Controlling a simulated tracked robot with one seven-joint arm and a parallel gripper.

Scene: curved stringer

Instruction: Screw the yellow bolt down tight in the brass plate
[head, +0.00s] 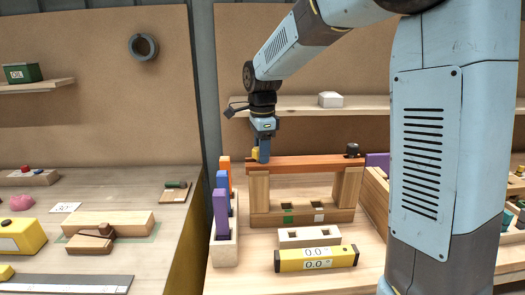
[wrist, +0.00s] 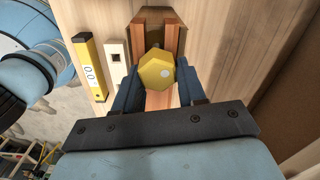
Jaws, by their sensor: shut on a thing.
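The yellow bolt (wrist: 157,70) has a large hexagonal head, seen from above in the wrist view. My gripper (wrist: 158,82) is shut on it, one blue finger on each side. In the head view the bolt (head: 255,154) shows as a small yellow patch beside my gripper (head: 264,153), which points down at the left end of a red-brown beam (head: 305,164). The bolt's shank is hidden below its head. I cannot make out the brass plate, and cannot tell how deep the bolt sits.
The beam rests on two wooden posts (head: 260,192). A black knob (head: 353,149) stands on its right end. A holder with purple, blue and orange pieces (head: 223,250) is at the left. A yellow level (head: 316,259) and a pale two-hole block (head: 308,236) lie in front.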

